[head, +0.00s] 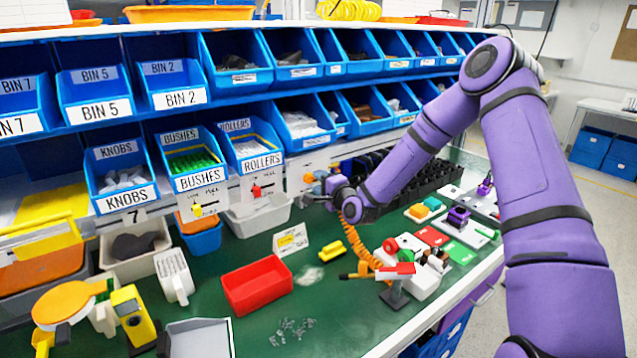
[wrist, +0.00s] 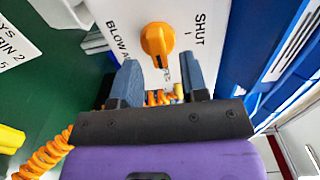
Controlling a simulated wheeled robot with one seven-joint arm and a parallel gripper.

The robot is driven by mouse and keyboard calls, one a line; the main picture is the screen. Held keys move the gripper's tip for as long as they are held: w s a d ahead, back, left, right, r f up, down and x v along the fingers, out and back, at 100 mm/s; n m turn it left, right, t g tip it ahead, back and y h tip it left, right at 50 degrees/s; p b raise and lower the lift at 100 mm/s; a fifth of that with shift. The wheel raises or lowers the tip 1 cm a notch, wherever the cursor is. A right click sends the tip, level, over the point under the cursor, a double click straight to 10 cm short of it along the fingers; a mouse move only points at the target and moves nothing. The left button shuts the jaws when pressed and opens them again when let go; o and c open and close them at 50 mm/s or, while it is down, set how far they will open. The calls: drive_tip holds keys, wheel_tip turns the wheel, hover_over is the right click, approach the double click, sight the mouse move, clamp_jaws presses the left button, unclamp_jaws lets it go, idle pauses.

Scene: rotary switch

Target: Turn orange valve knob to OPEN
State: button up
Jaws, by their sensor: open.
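The orange valve knob (wrist: 157,42) sits on a white panel (wrist: 205,55) in the wrist view. Printed beside it are "SHUT" on the right and a partly cut-off "BLOW A..." on the left; no OPEN label is readable. The knob's grip bar runs roughly up and down in that picture. My gripper (wrist: 160,78) is open, its two blue-grey fingers pointing at the panel just below the knob, with nothing between them. In the head view, the orange knob (head: 308,177) shows small on its panel, with my gripper (head: 326,187) close in front.
Neighbouring panels carry a red knob (head: 257,191) and a yellow knob (head: 197,211). Blue bins line the rack above. A coiled orange hose (head: 358,243) hangs below my gripper. A red tray (head: 257,285) stands on the green bench (head: 330,320).

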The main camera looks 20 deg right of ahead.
drive_tip(key=v, duration=1)
drive_tip(key=s+d+r+n+g+h, duration=0.2)
drive_tip(key=s+r+n+g+h, duration=0.5)
drive_tip(key=s+r+n, duration=0.65)
drive_tip(key=s+r+g, duration=0.2)
drive_tip(key=s+r, duration=0.3)
drive_tip(key=s, duration=0.7)
drive_tip(key=s+r+n+g+y, duration=0.1)
drive_tip(key=s+r+g, duration=0.2)
drive_tip(key=s, duration=1)
wheel_tip(320, 180, up, 3)
drive_tip(key=shift+r, duration=0.25)
